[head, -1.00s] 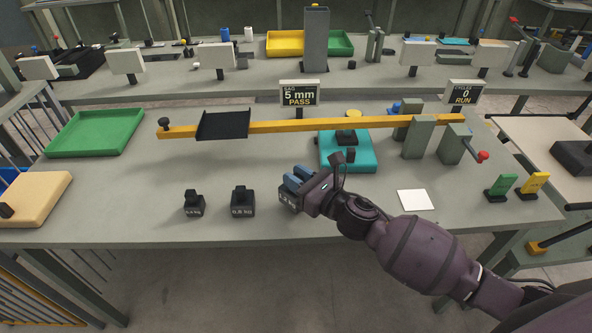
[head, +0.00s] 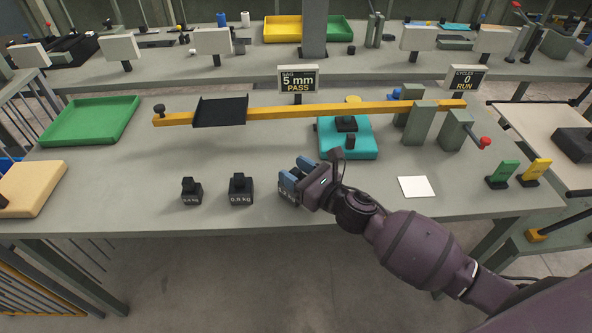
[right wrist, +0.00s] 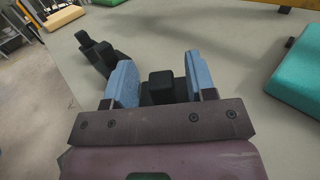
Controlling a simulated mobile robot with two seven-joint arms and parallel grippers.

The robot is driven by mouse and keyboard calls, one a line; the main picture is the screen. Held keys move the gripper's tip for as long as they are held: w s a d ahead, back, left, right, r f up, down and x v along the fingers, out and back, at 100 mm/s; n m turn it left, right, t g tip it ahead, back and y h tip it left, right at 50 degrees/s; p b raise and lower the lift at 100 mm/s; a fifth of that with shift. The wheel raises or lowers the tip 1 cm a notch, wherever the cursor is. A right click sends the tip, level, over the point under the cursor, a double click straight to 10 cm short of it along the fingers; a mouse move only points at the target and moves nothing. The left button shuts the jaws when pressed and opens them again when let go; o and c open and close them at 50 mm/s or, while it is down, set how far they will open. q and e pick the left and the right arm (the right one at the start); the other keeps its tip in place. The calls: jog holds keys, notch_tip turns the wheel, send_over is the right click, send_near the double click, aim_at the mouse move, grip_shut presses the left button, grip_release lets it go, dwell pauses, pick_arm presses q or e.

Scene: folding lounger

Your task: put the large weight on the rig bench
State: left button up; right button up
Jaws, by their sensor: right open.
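The large weight (head: 288,199) is a black block at the right end of a row of weights near the front edge of the rig bench (head: 150,205). My right gripper (head: 291,175) is over it and hides much of it, including most of its label. In the right wrist view the weight's square black knob (right wrist: 161,82) stands between the two blue fingers of the right gripper (right wrist: 160,72). The fingers are apart, with a gap on each side of the knob. The smaller weights, a middle one (head: 240,189) marked 0.8 kg and a smallest one (head: 191,191), stand to its left.
A yellow beam (head: 310,111) with a black tray (head: 220,111) spans the bench behind the weights. A teal block (head: 362,152) with black parts is behind the gripper. A white square (head: 414,187) lies to the right. The sag display (head: 298,80) reads 5 mm PASS.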

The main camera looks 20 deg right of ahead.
jog(key=shift+s+r, duration=0.1)
jog(key=shift+r, duration=0.05)
jog(key=v, duration=1.2)
dwell(0.3)
jog(key=m, duration=0.1)
jog(key=m+h, duration=0.1)
jog(key=shift+d+m+t, duration=0.3)
jog(key=shift+d+m, duration=0.1)
jog(key=s+d+f+m+g+h, duration=0.25)
jog(key=s+m+h, duration=0.2)
jog(key=m, duration=0.65)
jog(key=s+d+f+m+g+h, duration=0.2)
jog(key=s+d+m+h, duration=0.3)
jog(key=m, duration=0.6)
jog(key=s+a+f+m+g, duration=0.2)
jog(key=s+m+g, duration=0.3)
jog(key=s+m, duration=0.3)
jog(key=s+a+f+m+g, duration=0.1)
jog(key=s+f+m+g, duration=0.1)
jog(key=s+m+g, duration=0.5)
jog(key=w+f+t+y, duration=0.1)
jog(key=w+f+t, duration=0.6)
jog(key=t, duration=0.4)
jog(key=shift+w+a+m+y+p, duration=0.35)
jog(key=shift+w+a+m+p, duration=0.1)
jog(key=shift+w, duration=0.15)
